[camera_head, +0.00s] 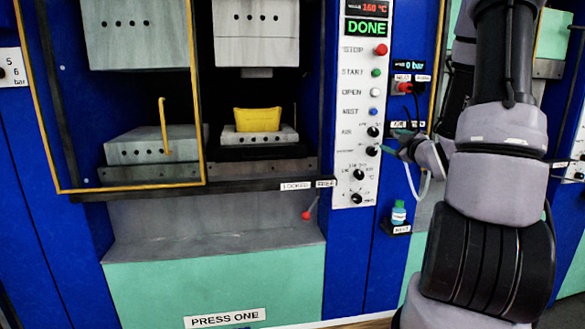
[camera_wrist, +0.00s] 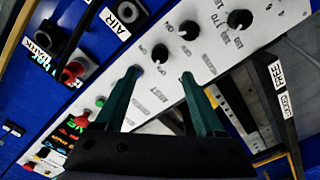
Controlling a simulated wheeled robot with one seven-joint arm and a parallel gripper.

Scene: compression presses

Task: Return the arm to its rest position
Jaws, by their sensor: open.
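My gripper (camera_head: 398,144) is at the right edge of the white control panel (camera_head: 357,270), near the lower knobs. In the wrist view its two green fingers (camera_wrist: 162,75) are spread apart with nothing between them, over the panel. The left fingertip overlaps a blue button; I cannot tell whether it touches. My arm rises on the right of the head view, in front of the blue cabinet. The panel carries a red stop button (camera_head: 380,50), a green start button (camera_head: 376,72) and several black knobs (camera_head: 358,174). Its display (camera_head: 366,28) reads DONE.
The press holds a yellow piece (camera_head: 257,119) on its lower mould (camera_head: 260,135). A yellow-framed guard (camera_head: 198,100) stands across the left half. A red-knobbed lever (camera_head: 307,214) sits below the LOCKED/FREE label. A small bottle (camera_head: 398,211) stands on a ledge below my gripper.

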